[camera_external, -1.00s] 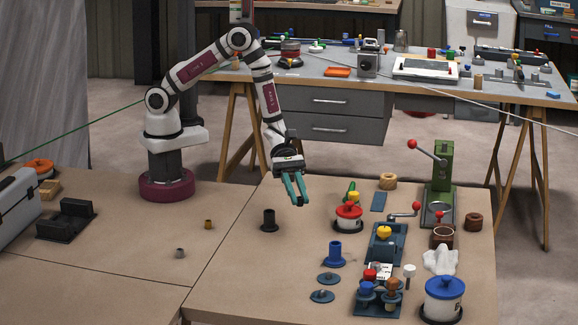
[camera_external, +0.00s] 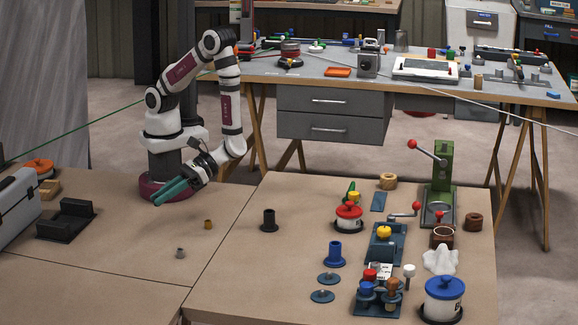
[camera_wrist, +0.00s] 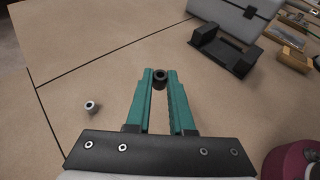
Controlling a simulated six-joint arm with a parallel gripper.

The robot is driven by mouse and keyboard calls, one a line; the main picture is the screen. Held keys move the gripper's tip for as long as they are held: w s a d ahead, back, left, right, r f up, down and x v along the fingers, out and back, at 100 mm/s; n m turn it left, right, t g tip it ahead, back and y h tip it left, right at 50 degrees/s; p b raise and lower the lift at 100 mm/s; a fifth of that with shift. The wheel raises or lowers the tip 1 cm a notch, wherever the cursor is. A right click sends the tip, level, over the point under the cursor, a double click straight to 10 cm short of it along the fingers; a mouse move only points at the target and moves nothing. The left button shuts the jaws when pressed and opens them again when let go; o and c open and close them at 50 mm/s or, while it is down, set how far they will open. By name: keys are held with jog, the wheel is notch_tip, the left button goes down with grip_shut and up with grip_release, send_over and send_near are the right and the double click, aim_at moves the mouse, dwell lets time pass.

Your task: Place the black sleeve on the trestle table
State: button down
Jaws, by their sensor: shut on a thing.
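My gripper (camera_wrist: 160,76) is shut on a small black sleeve (camera_wrist: 159,78), whose open ring end shows between the teal fingertips in the wrist view. In the external view my gripper (camera_external: 160,202) points left, low over the left wooden bench beside my arm's base; the sleeve is too small to make out there. The trestle table (camera_external: 240,72), with wooden trestle legs and grey drawers, stands at the back behind my arm.
A grey sleeve (camera_external: 180,253) and a brass one (camera_external: 208,224) stand on the left bench. A black block fixture (camera_external: 66,218) and grey case (camera_external: 16,205) are farther left. A dark flanged bushing (camera_external: 269,221) stands on the right bench. The trestle table is crowded.

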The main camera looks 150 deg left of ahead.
send_over(197, 239)
notch_tip(197, 239, down, 5)
jog(key=shift+d+f, duration=0.1)
notch_tip(197, 239, down, 3)
jog(key=shift+w+f, duration=0.1)
jog(key=shift+f, duration=0.4)
jog(key=c, duration=0.8)
grip_release()
jog(key=shift+f, duration=0.1)
